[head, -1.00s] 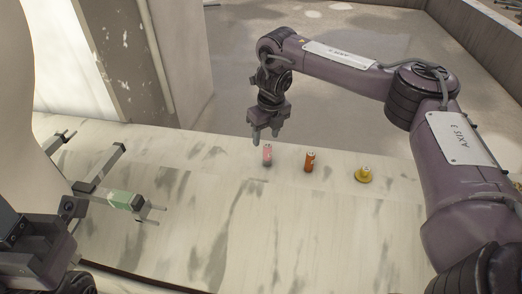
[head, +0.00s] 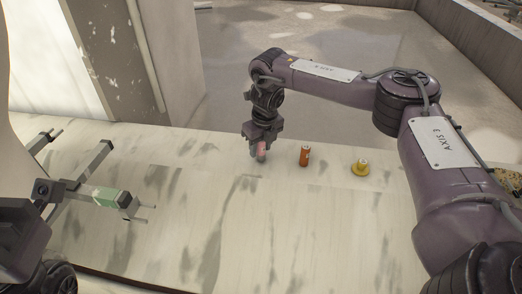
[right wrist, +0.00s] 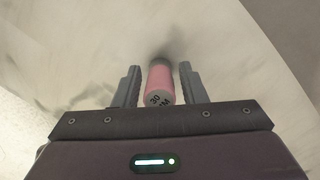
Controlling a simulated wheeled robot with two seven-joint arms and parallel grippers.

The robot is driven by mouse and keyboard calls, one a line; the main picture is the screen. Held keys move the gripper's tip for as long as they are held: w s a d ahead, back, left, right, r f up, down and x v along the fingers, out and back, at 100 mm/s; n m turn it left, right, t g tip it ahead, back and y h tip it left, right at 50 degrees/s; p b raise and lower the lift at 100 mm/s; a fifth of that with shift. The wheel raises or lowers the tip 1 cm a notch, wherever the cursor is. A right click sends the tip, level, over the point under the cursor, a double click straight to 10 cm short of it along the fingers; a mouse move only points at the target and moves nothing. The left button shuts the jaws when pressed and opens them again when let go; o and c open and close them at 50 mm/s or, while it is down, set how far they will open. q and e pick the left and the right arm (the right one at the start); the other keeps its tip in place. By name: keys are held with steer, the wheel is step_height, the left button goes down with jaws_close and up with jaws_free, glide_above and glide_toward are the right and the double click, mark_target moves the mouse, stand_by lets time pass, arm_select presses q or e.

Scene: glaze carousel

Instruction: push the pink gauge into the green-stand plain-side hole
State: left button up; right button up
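The pink gauge (head: 261,150) is a small upright cylinder on the pale table, partly hidden by my right gripper in the head view. In the right wrist view the pink gauge (right wrist: 159,84) stands between the two fingers, its top marked "30" toward me, with a gap visible on each side. My right gripper (head: 258,153) is open around it. My left gripper (head: 40,200) shows only in part at the left edge.
An orange cylinder (head: 304,155) and a yellow flanged piece (head: 360,168) stand on the table (head: 300,230) to the right of the pink gauge. The middle and front of the table are clear. A pillar (head: 120,60) stands behind at the left.

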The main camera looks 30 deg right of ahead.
steer(key=c, duration=0.7)
jaws_close()
steer(key=shift+r, duration=0.15)
